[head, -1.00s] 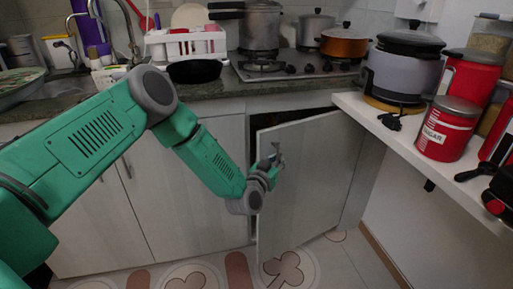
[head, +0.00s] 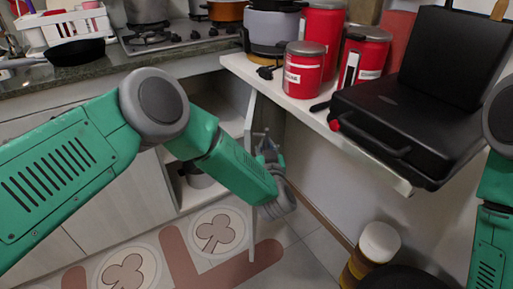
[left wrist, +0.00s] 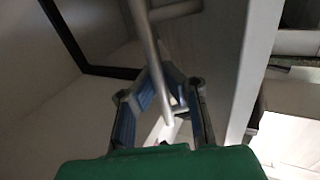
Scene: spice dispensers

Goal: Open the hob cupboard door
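The hob cupboard door (head: 251,120) stands wide open in the head view, seen nearly edge-on below the white shelf. The cupboard interior (head: 225,100) is exposed, with a shelf and a pot inside. My left gripper (head: 268,150) is on the right side of the door, at its handle. In the left wrist view, the metal bar handle (left wrist: 150,50) runs down between the fingers of my left gripper (left wrist: 161,75). The blue-padded fingers converge around the bar and look shut on it. My right arm shows at the right edge of the head view; its gripper is out of view.
The white shelf (head: 310,115) overhangs the door, carrying red canisters (head: 304,68), a grey cooker (head: 272,28) and a black grill (head: 405,110). A stacked container (head: 375,250) stands on the floor at right. A hob (head: 175,35) sits on the counter.

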